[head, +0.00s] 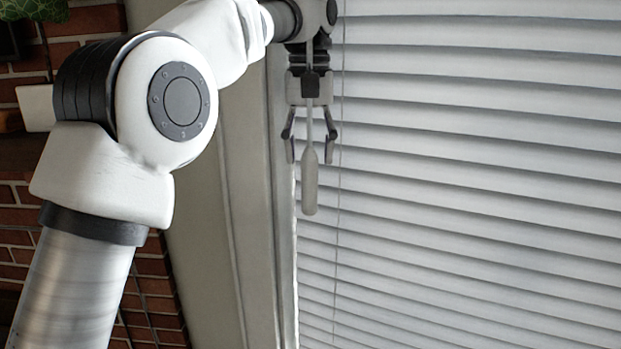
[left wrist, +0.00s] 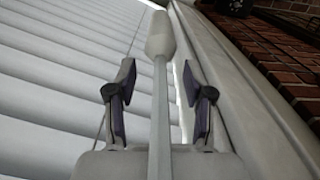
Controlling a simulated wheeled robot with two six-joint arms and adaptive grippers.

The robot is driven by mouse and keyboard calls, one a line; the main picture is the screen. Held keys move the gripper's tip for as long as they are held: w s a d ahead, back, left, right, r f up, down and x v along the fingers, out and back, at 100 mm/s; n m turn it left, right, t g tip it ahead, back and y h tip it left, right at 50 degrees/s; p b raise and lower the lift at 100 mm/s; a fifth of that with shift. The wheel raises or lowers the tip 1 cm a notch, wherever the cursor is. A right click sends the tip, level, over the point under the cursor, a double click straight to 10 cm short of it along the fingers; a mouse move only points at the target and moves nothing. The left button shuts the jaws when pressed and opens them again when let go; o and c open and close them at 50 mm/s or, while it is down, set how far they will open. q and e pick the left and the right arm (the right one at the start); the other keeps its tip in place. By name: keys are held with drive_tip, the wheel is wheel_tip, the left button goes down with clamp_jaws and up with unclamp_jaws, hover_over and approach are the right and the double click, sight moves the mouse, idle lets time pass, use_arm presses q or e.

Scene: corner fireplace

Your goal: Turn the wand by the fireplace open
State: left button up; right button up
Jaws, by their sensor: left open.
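The wand (head: 310,182) is a thin pale rod with a thicker grip at its lower end, hanging in front of the window blind (head: 470,150). My left gripper (head: 310,155) is open and points down, with the wand passing along it and the thick grip reaching below the fingertips. In the left wrist view the wand (left wrist: 160,80) runs up the middle, between the two spread fingers (left wrist: 160,72) as seen from there, with a gap on each side. Whether the rod lies exactly in the finger plane I cannot tell. My right gripper is not in view.
The blind's slats fill the right side, with a thin cord (head: 338,200) hanging just right of the wand. A pale window frame (head: 250,200) stands close on the left. A brick wall (head: 155,290) is further left, partly behind my left arm.

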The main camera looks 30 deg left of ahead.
sight(310, 190)
use_arm(q)
drive_tip(key=s+d+f, duration=0.2)
drive_tip(key=s, duration=0.1)
drive_tip(key=shift+s+f, duration=0.3)
drive_tip(key=f, duration=0.1)
drive_tip(key=w+a+f, duration=0.1)
drive_tip(key=f, duration=0.1)
drive_tip(key=w+f, duration=0.1)
drive_tip(key=shift+a+f, duration=0.15)
drive_tip(key=shift+s+d, duration=0.2)
drive_tip(key=shift+d, duration=0.05)
drive_tip(key=shift+c, duration=0.7)
drive_tip(key=shift+s+d+r, duration=0.15)
drive_tip(key=shift+s+r, duration=0.15)
drive_tip(key=c, duration=0.5)
drive_tip(key=shift+s, duration=0.1)
clamp_jaws()
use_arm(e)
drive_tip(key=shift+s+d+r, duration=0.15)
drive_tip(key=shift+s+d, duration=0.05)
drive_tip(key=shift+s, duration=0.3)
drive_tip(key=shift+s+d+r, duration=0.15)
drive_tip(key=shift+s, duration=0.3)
